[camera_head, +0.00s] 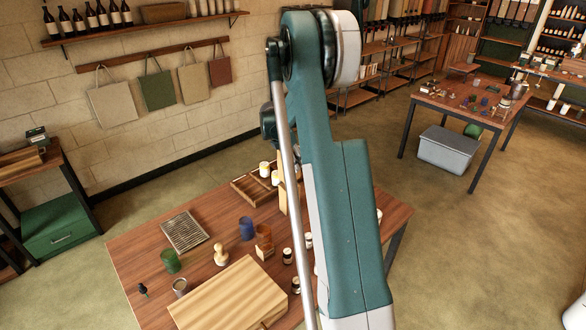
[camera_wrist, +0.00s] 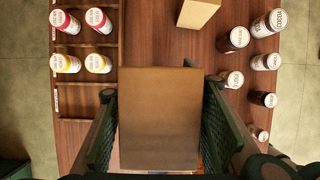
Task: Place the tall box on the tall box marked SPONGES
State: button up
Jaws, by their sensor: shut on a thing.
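My gripper (camera_wrist: 160,92) shows in the wrist view, with its two green fingers shut on the sides of a brown box (camera_wrist: 159,118). The held box fills the middle of that view, its flat face towards the camera, above the wooden table. A second, tan box (camera_wrist: 198,12) stands ahead of it at the top edge, apart from it and partly cut off. I can read no SPONGES mark on either box. In the head view my arm hides the gripper. A tan box (camera_head: 283,198) shows partly beside the arm; I cannot tell which box it is.
A wooden tray (camera_wrist: 86,18) with pink and yellow cans lies left of the held box. In the head view, a wooden board (camera_head: 228,297), cups and a slatted rack (camera_head: 184,231) occupy the table's left and front.

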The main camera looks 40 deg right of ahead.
jog(key=shift+f, duration=1.85)
jog(key=shift+f, duration=0.2)
jog(key=o, duration=1)
jog(key=shift+r, duration=0.1)
jog(key=shift+r, duration=0.2)
jog(key=shift+v, duration=6)
jog(key=shift+a, duration=0.15)
